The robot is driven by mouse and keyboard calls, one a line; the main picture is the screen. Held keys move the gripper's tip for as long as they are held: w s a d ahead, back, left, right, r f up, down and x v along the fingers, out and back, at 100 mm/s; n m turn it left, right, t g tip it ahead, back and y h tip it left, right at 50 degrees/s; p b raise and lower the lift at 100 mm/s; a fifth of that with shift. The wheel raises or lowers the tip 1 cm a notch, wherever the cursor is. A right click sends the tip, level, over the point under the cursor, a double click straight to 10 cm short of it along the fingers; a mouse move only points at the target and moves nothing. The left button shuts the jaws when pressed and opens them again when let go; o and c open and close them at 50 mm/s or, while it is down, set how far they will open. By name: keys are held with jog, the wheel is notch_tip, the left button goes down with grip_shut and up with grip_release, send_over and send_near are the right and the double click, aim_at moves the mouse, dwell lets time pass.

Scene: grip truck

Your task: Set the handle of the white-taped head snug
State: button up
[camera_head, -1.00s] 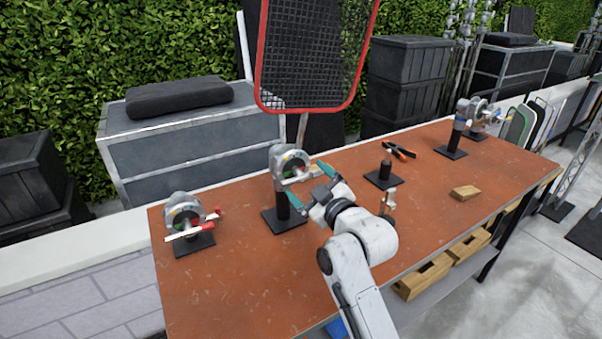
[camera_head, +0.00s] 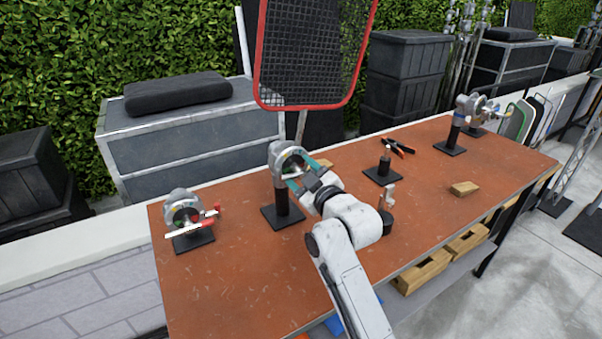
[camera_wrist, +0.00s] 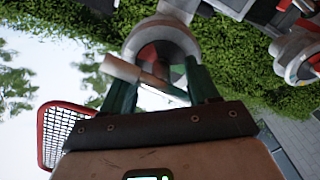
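A round grey grip head (camera_head: 284,158) stands on a black post and square base at the left middle of the bench. A pale band shows at its neck, also seen in the wrist view (camera_wrist: 178,12), though the tape is hard to make out. Its handle (camera_wrist: 150,78), with a pale end, lies across the front of the head in the wrist view. My gripper (camera_head: 298,173) is at this head from the right. Its green fingers (camera_wrist: 162,88) are apart, one on each side of the handle. I cannot tell whether either touches it.
A head with red parts (camera_head: 185,212) stands at the left, and a blue-banded head (camera_head: 459,120) at the far right.

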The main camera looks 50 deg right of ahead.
grip_shut()
dwell(0.3)
jog(key=shift+m, duration=0.3)
jog(key=m+p, duration=0.1)
jog(key=m, duration=0.3)
jog(key=shift+m, duration=0.3)
jog(key=m+p, duration=0.1)
jog(key=m, duration=0.3)
jog(key=shift+p, duration=0.35)
jog(key=m+p, duration=0.2)
jog(key=m, duration=0.3)
jog(key=shift+m, duration=0.4)
jog(key=shift+f+m+p, duration=0.1)
jog(key=shift+m+p, duration=0.85)
jog(key=shift+m, duration=0.85)
jog(key=shift+f, duration=0.1)
